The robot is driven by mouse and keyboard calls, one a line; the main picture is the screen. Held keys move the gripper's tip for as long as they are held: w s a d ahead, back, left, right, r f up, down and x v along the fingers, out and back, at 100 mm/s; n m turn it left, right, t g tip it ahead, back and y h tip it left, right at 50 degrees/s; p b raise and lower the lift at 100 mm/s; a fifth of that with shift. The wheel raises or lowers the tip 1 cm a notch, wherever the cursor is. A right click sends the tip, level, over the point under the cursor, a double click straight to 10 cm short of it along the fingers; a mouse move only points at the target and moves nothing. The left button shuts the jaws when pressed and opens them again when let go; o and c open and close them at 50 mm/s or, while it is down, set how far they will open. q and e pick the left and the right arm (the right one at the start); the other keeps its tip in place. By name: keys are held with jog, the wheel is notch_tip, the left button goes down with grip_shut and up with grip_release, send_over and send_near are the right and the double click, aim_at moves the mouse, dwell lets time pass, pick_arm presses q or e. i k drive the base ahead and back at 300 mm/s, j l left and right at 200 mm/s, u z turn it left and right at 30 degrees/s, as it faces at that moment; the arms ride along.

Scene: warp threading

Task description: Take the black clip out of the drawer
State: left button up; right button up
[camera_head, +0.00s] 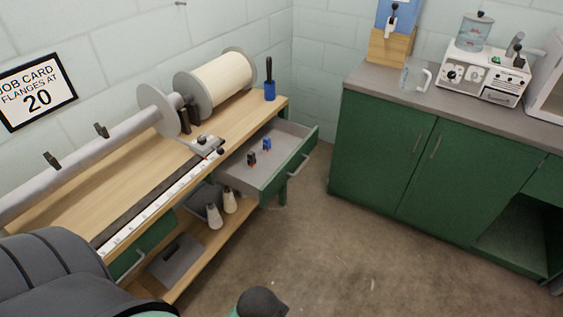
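The drawer (299,167) is pulled open at the right end of the wooden workbench. Two small things stand on its grey floor. The nearer one is a dark, black-looking clip (252,158) with some red-orange low on it. The other is a blue clip (267,145), a little behind and to the right. Both are too small to make out in detail. Neither of my grippers is in view; only dark rounded parts that appear to be mine show along the bottom edge.
The workbench (70,202) holds a long roller with flanges, a white scale and a blue holder (270,92). Bottles (214,216) and bins sit on the shelf below. A green cabinet (385,155) stands right. The floor (310,245) before the drawer is clear.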

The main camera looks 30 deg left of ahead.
aim_at(252, 161)
jog(key=i+l+u, duration=0.1)
jog(key=u, duration=0.85)
jog(key=i+l, duration=0.05)
